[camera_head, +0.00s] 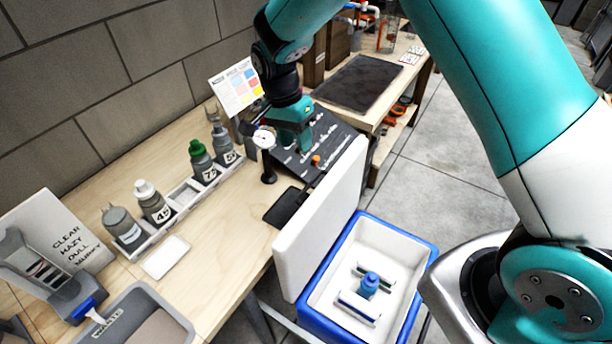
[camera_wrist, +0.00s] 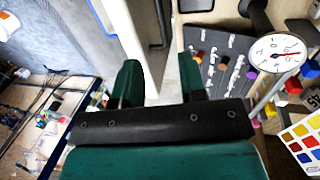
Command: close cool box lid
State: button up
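The cool box (camera_head: 418,243) is a blue box with a white inside, standing on the floor by the bench. Its white lid (camera_head: 322,225) is open and stands tilted upright along the box's bench side. My gripper (camera_head: 303,142) is behind the lid's far upper end, over the bench. In the wrist view my gripper (camera_wrist: 161,78) has its two green fingers apart with a gap between them. A white panel (camera_wrist: 138,35), apparently the lid, shows ahead of the gap. I cannot tell whether the fingers touch it.
Open concrete floor (camera_head: 425,185) lies beyond the box.

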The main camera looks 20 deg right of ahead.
jog(key=p+x, duration=0.2)
jog(key=x, duration=1)
jog(key=shift+p, duration=0.35)
jog(key=shift+c, duration=0.5)
grip_shut()
